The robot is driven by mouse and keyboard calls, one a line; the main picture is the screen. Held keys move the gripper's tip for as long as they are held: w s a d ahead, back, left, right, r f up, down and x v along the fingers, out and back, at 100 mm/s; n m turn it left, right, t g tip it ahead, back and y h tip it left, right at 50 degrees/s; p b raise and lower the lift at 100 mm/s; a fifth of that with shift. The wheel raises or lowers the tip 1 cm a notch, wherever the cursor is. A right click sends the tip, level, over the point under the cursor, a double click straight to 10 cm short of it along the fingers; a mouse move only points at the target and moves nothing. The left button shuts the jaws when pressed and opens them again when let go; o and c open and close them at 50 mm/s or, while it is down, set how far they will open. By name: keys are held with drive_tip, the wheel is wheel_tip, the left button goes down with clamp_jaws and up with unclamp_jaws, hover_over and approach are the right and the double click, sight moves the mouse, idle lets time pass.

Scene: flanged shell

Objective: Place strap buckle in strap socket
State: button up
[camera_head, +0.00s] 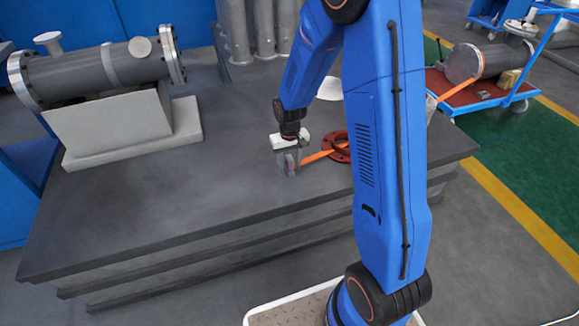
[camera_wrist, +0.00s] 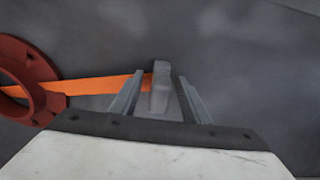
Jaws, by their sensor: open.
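The strap buckle (camera_wrist: 160,89) is a small grey block at the end of an orange strap (camera_wrist: 105,84) in the wrist view. My gripper (camera_wrist: 160,76) is open, with one finger on each side of the buckle and a gap showing on both sides. In the head view my gripper (camera_head: 287,174) points down at the dark table, and the orange strap (camera_head: 315,157) runs right from it to a red flange ring (camera_head: 336,147). The buckle is mostly hidden between the fingers there. I cannot make out the strap socket in either view.
A grey flanged shell (camera_head: 95,72) rests on a pale block (camera_head: 115,122) at the table's left. A blue cart (camera_head: 497,90) at right carries a grey cylinder (camera_head: 466,65) and another orange strap length (camera_head: 459,95). The table (camera_head: 190,195) is clear left of my gripper.

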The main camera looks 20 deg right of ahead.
drive_tip(key=shift+f, duration=0.2)
clamp_jaws()
wheel_tip(320, 180, up, 10)
drive_tip(key=w+d+f+m, duration=0.1)
drive_tip(key=w, duration=0.9)
drive_tip(key=w+d+f+m, duration=0.1)
drive_tip(key=w+d+m, duration=0.1)
drive_tip(key=w, duration=0.7)
drive_tip(key=shift+w+d+f, duration=0.25)
drive_tip(key=shift+w+f, duration=0.15)
